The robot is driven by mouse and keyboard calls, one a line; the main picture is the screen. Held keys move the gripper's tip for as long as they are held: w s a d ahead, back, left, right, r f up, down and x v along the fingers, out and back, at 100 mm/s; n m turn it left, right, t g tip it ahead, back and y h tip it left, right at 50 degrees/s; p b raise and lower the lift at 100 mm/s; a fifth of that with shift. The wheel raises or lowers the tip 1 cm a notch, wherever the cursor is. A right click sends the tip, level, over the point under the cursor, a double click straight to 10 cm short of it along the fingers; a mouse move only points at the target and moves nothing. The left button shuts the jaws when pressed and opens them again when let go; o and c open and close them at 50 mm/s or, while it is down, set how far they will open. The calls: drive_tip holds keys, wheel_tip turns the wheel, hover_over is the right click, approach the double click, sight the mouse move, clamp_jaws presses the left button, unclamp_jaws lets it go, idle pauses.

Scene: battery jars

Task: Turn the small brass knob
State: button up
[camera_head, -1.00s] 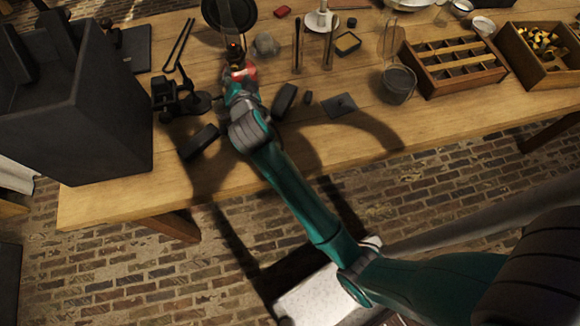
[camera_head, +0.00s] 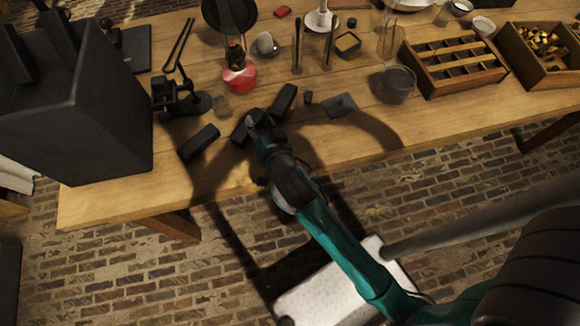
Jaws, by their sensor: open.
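A small lamp (camera_head: 239,78) with a round red base and a glass chimney stands on the wooden table. A brass-coloured collar (camera_head: 235,62) shows faintly above its red base. The small brass knob itself is too small to make out. My gripper (camera_head: 256,118) is open and low over the table, on the near side of the lamp and apart from it. Its fingers are small and dark in this view, and nothing shows between them.
Dark blocks (camera_head: 198,142) lie around my gripper, with another dark block (camera_head: 285,99) to its right. A black stand (camera_head: 180,104) is left of the lamp. A compartment box (camera_head: 455,84) is at right.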

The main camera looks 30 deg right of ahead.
drive_tip(key=s+f+n, duration=0.1)
drive_tip(key=s, duration=0.2)
drive_tip(key=s+f+n+y, duration=0.1)
drive_tip(key=s+f, duration=0.1)
drive_tip(key=s, duration=0.2)
drive_tip(key=s+f+n+y, duration=0.1)
drive_tip(key=s, duration=0.2)
drive_tip(key=shift+s+d+f, duration=0.2)
drive_tip(key=shift+s+d, duration=0.05)
drive_tip(key=shift+d, duration=0.1)
drive_tip(key=shift+s+f+n, duration=0.15)
drive_tip(key=shift+s+n, duration=0.25)
drive_tip(key=shift+s, duration=0.55)
drive_tip(key=s+r+n, duration=0.2)
drive_tip(key=s+r, duration=0.1)
drive_tip(key=s, duration=0.8)
drive_tip(key=s+d+r+n, duration=0.1)
drive_tip(key=s+r, duration=0.2)
drive_tip(key=s, duration=0.9)
drive_tip(key=shift+d+r+n+t, duration=0.15)
drive_tip(key=shift+d+n+t, duration=0.15)
drive_tip(key=shift+n+t, duration=0.1)
